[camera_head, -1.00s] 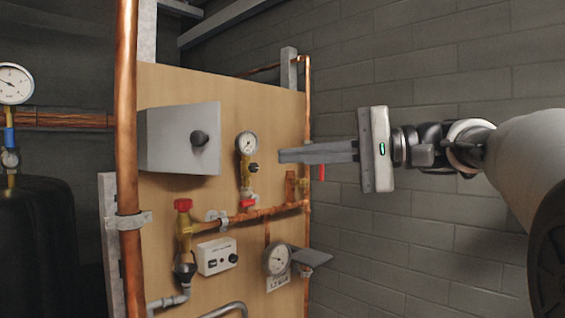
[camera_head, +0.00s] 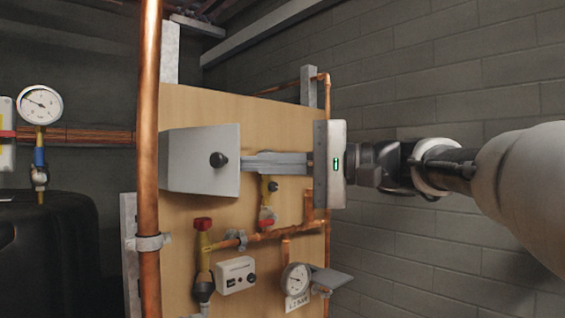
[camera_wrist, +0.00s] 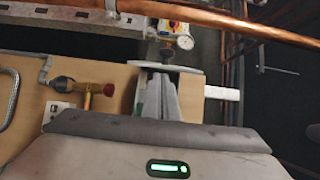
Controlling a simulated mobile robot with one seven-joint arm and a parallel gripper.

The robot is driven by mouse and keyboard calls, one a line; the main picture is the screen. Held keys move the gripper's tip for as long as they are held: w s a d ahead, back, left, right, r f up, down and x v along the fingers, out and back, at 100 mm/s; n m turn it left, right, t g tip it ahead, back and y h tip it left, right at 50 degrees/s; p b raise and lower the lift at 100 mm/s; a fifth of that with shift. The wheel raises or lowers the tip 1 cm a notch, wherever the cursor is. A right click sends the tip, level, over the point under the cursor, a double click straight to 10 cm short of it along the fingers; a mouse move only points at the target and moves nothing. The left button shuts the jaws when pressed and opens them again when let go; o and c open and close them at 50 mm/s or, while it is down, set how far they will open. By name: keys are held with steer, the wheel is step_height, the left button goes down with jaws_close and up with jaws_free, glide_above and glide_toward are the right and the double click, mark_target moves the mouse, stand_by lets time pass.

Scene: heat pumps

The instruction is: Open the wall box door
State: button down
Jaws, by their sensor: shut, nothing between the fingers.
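The grey wall box (camera_head: 190,165) is on the wooden board at left centre in the head view. Its door (camera_head: 226,180) carries a black knob (camera_head: 218,159), and the door's right edge stands out from the board, so it looks ajar. My gripper (camera_head: 245,162) is shut and empty, its fingers pointing left with the tips at that right edge. In the wrist view the door (camera_wrist: 188,69) shows nearly edge-on as a pale strip. My fingertips (camera_wrist: 160,74) lie on the side away from the knob (camera_wrist: 165,52). Whether they touch the door I cannot tell.
A copper pipe (camera_head: 149,100) runs upright left of the box. Below are a red-capped valve (camera_head: 203,224), a white control unit (camera_head: 236,275) and a gauge (camera_head: 296,279). The brick wall (camera_head: 420,90) at right is bare.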

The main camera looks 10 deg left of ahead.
mark_target(222, 165)
steer(key=shift+s+a, duration=0.1)
steer(key=shift+s, duration=0.05)
steer(key=s+b, duration=0.1)
steer(key=s+a+m+t+b, duration=0.1)
steer(key=s+b, duration=0.1)
steer(key=s+t+b, duration=0.1)
steer(key=shift+s+a+f+m, duration=0.1)
steer(key=shift+s+a+m, duration=0.1)
steer(key=shift+a+m, duration=0.1)
steer(key=shift+d, duration=0.1)
stand_by(0.4)
